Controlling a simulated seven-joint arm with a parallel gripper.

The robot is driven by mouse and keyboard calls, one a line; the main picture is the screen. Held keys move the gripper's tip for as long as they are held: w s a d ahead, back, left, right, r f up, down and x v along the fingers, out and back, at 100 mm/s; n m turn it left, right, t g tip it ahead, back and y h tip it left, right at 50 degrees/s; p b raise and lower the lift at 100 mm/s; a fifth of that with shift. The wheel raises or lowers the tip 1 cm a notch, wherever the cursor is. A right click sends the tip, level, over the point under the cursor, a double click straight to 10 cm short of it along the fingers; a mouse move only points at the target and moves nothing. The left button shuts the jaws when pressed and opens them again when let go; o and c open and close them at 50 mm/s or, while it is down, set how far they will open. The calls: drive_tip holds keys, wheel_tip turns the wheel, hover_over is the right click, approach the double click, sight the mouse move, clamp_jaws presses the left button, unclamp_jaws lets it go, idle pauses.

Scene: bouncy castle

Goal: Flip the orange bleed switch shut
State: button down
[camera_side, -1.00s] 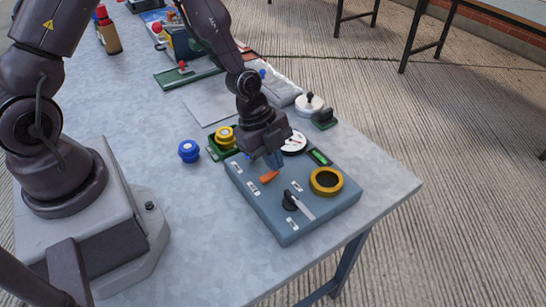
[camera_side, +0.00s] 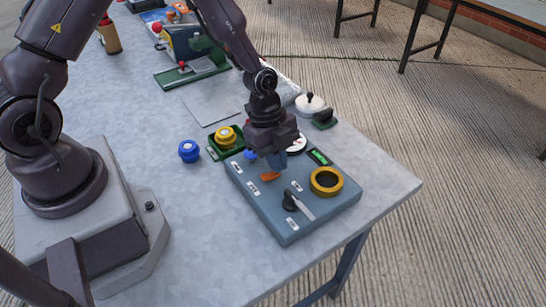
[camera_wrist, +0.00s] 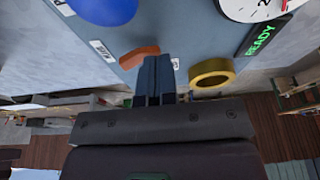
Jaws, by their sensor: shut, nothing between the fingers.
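The orange bleed switch (camera_side: 270,176) is a small lever on the blue-grey control panel (camera_side: 270,210). In the wrist view the orange switch (camera_wrist: 139,56) lies just left of the fingertips, its end close to them or touching; I cannot tell which. My gripper (camera_side: 277,164) points down over the panel, just above and beside the switch. In the wrist view my gripper's blue fingers (camera_wrist: 155,62) are together with nothing between them.
The panel also carries a yellow ring (camera_side: 326,181), a black knob with a grey lever (camera_side: 297,203), a white gauge (camera_side: 297,142) and a green READY display (camera_side: 317,157). A loose blue knob (camera_side: 189,151) and a green tray with a yellow knob (camera_side: 226,137) are to the left.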

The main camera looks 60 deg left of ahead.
drive_tip(key=shift+s, duration=0.15)
drive_tip(key=shift+s+r, duration=0.2)
drive_tip(key=shift+s, duration=0.45)
drive_tip(key=shift+r, duration=0.25)
drive_tip(key=w+d+v, duration=0.1)
drive_tip(key=w+v, duration=0.1)
drive_tip(key=v, duration=1.1)
drive_tip(key=shift+w+r, duration=0.2)
drive_tip(key=shift+w, duration=0.2)
